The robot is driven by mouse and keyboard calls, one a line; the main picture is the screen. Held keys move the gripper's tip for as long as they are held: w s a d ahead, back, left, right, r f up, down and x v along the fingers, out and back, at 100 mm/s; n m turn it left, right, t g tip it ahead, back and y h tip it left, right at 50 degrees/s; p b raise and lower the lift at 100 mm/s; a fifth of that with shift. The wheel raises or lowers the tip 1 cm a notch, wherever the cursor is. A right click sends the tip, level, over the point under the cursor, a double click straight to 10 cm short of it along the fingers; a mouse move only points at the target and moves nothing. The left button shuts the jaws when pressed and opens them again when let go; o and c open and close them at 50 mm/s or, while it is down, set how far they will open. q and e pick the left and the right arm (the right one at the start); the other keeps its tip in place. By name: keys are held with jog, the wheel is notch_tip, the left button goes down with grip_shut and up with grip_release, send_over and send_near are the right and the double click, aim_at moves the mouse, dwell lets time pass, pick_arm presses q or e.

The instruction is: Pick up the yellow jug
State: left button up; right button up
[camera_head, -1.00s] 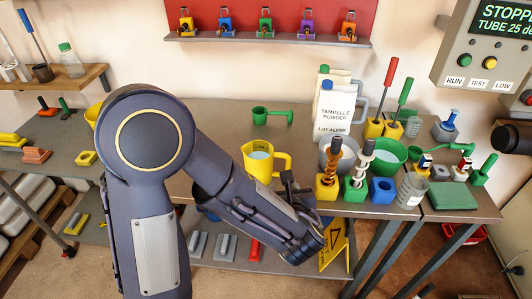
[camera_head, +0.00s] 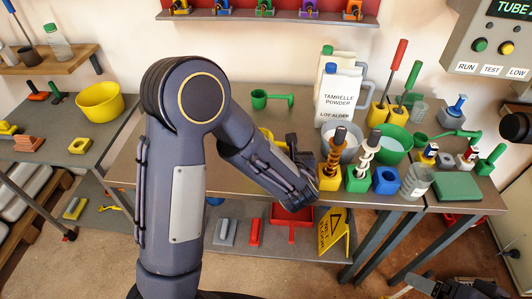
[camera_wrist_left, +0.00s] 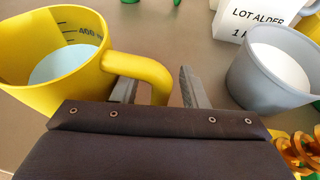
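The yellow jug (camera_wrist_left: 50,60) stands on the table, holding a pale content, with level marks inside its wall. It fills the upper left of the left wrist view. Its handle (camera_wrist_left: 150,72) reaches right, in between the two fingers of my left gripper (camera_wrist_left: 155,90), which are apart, with a gap on the right of the handle. In the head view my left arm hides most of the jug, and only a bit of yellow (camera_head: 266,133) shows. My left gripper (camera_head: 294,148) is there beside it. A grey part of my right arm shows at the bottom right edge.
A grey bucket with white content (camera_wrist_left: 268,65) stands close on the right of my left gripper, before the white powder containers (camera_head: 340,98). Yellow and green blocks with coiled tools (camera_head: 330,175) stand near the front edge. A green scoop (camera_head: 260,99) lies behind.

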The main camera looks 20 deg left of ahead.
pick_arm(q)
grip_shut()
jog(key=shift+r, duration=0.15)
dwell(0.4)
jog(key=shift+r, duration=0.5)
jog(key=s+d+r, duration=0.3)
jog(key=s+r, duration=0.8)
jog(key=s, duration=0.2)
jog(key=shift+s+d+r+p, duration=0.15)
jog(key=shift+s+r+p, duration=0.15)
jog(key=shift+r, duration=0.1)
